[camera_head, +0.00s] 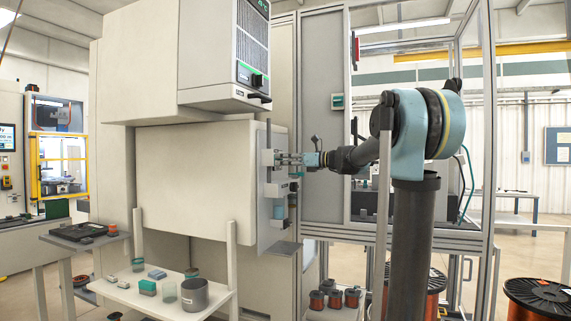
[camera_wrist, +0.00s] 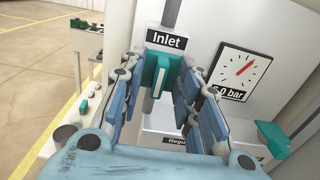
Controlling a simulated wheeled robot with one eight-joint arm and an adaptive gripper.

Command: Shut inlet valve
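The inlet valve has a teal handle (camera_wrist: 159,76), seen in the wrist view just below a black "Inlet" label (camera_wrist: 166,39). The handle's long grip points down the picture. My gripper (camera_wrist: 162,80) is open, with its blue fingers on either side of the handle. There is a gap on the left; I cannot tell whether the right finger touches. In the head view my gripper (camera_head: 289,159) reaches left to the narrow panel (camera_head: 270,232) on the machine's side. The handle is too small to make out there.
A gauge (camera_wrist: 245,68) marked 6.0 bar sits right of the valve. A label beginning "Regu" (camera_wrist: 175,142) is below, partly hidden. Another teal part (camera_wrist: 273,139) is at lower right. A white shelf (camera_head: 140,292) with containers stands at the lower left.

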